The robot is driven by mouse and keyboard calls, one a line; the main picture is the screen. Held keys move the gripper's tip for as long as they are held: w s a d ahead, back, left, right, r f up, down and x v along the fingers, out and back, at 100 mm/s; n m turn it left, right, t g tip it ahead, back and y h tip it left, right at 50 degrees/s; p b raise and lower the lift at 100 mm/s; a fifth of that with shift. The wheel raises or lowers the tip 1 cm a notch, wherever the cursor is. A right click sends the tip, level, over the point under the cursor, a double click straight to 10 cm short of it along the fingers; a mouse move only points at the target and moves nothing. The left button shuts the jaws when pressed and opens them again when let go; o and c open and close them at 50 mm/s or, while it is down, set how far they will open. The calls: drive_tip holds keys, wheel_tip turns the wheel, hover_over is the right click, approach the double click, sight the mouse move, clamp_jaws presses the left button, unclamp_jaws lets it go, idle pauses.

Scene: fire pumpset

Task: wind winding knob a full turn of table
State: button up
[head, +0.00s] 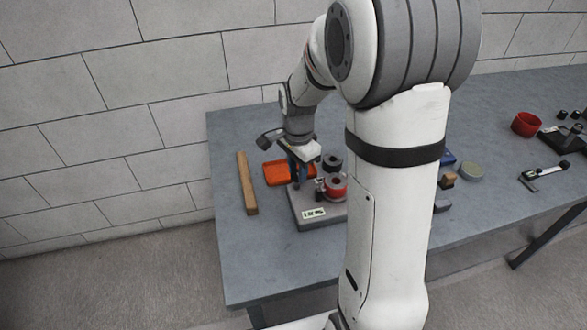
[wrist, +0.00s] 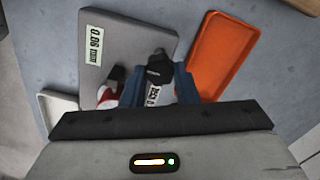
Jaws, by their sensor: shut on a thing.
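A device with a grey base plate (head: 308,217) stands on the table, with a white label on its front. It carries a red and black round part (head: 335,187) and a black round part (head: 332,163). My gripper (head: 298,178) points down over the plate's back left part. In the wrist view my gripper (wrist: 158,90) has its blue fingers shut on a black part, seemingly the winding knob (wrist: 155,68). A white printed label shows between the fingers. The knob's lower part is hidden by the gripper, and part of the device by my arm.
An orange tray (head: 276,174) lies just left of the device, and a wooden bar (head: 247,183) farther left. The table's front left is clear.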

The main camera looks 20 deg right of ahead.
sight(297, 173)
drive_tip(key=shift+s+a+f, duration=0.1)
drive_tip(key=shift+s+f, duration=0.05)
drive_tip(key=o, duration=1)
drive_tip(key=shift+c, duration=0.2)
drive_tip(key=shift+o, duration=0.2)
wheel_tip(297, 173, up, 8)
drive_tip(key=shift+r, duration=0.1)
